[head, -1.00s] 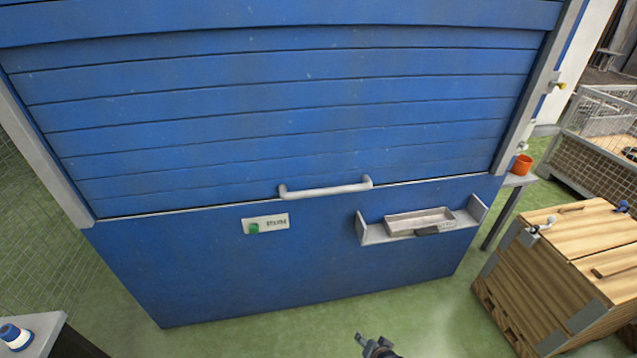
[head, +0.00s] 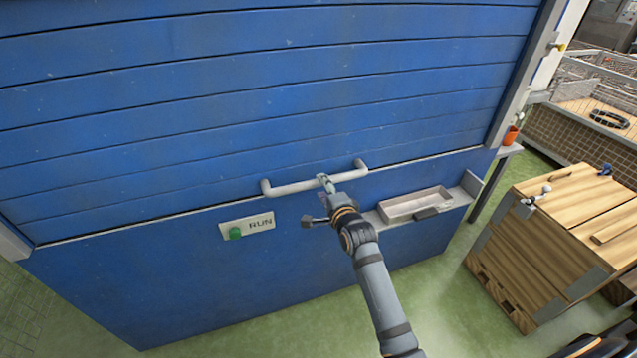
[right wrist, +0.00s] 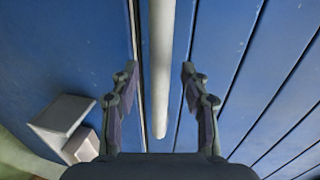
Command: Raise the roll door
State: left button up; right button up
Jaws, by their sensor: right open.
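The blue slatted roll door (head: 240,110) is down, with its bottom edge along the top of the blue lower panel (head: 190,285). A pale grey bar handle (head: 290,187) is fixed near the door's bottom edge. My right gripper (head: 316,201) is open at the handle, with one finger over the bar and one below it. In the right wrist view the bar (right wrist: 161,30) runs between the two spread fingers (right wrist: 160,72), with a gap on each side. I cannot tell how deep the bar sits between them. My left gripper is not in view.
A sign reading RUN with a green button (head: 235,233) is on the lower panel. A shelf with a metal tray (head: 415,204) is right of my forearm. A wooden crate (head: 560,235) stands at the right. An orange cup (head: 510,136) is beside the door frame.

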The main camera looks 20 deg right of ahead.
jog(key=w, duration=0.4)
jog(key=shift+f, duration=0.4)
jog(key=shift+c, duration=0.3)
grip_shut()
